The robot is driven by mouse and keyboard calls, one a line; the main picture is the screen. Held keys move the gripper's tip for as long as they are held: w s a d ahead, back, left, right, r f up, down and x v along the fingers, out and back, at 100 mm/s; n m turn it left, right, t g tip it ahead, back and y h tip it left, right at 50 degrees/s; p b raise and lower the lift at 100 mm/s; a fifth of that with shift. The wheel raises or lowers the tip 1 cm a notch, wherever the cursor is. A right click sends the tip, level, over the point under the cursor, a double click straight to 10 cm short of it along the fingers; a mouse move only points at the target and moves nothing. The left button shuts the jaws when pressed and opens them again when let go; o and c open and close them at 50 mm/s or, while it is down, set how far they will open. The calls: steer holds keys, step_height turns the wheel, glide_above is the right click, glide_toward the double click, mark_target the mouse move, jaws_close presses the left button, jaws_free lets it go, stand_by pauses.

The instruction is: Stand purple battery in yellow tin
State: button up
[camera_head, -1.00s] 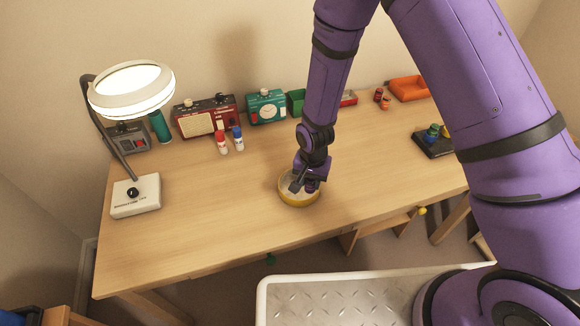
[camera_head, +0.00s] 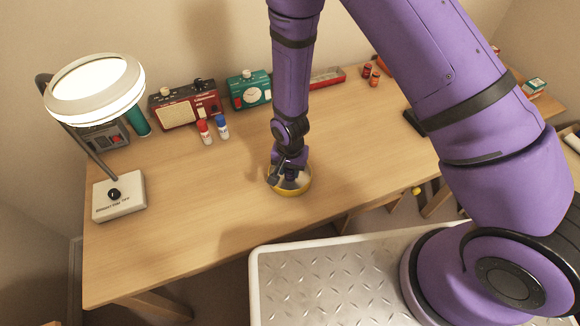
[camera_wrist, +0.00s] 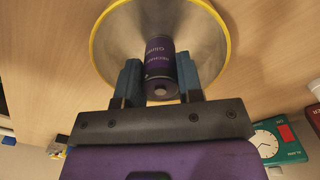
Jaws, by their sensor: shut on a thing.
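The yellow tin (camera_head: 303,187) stands on the desk, a round shallow dish with a yellow rim and a grey inside. It also shows in the wrist view (camera_wrist: 215,30). My gripper (camera_head: 288,180) is down at the tin, over its left part. In the wrist view, my gripper (camera_wrist: 158,82) is shut on the purple battery (camera_wrist: 159,62), with one finger on each side of it. The battery lies within the outline of the tin there, its near end towards the camera. Whether its far end touches the tin floor, I cannot tell. In the head view the gripper hides the battery.
A ring lamp (camera_head: 98,88) on a white base (camera_head: 118,196) stands at the left. A red radio (camera_head: 187,110), a green clock (camera_head: 249,92) and two small bottles (camera_head: 213,130) stand along the back. The desk front and left of the tin is clear.

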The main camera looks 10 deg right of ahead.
steer(key=o, duration=1)
steer(key=shift+f, duration=0.1)
steer(key=shift+c, duration=0.2)
steer(key=d+r+n+t, duration=0.1)
steer(key=d+r, duration=0.3)
steer(key=r, duration=0.8)
steer(key=d+r+t, duration=0.1)
steer(key=d+r, duration=0.4)
steer(key=r, duration=0.8)
steer(key=d+r+n, duration=0.1)
steer(key=d+r, duration=0.3)
steer(key=r, duration=0.8)
steer(key=s+d+r+n+t, duration=0.1)
steer(key=s+d+r, duration=0.5)
steer(key=s, duration=0.3)
steer(key=s+d+r+n+t, duration=0.1)
steer(key=s+d+r+t, duration=0.1)
steer(key=s+d+r, duration=0.3)
steer(key=shift+s+d+r, duration=0.35)
steer(key=shift+s+r, duration=1.25)
steer(key=shift+s, duration=0.6)
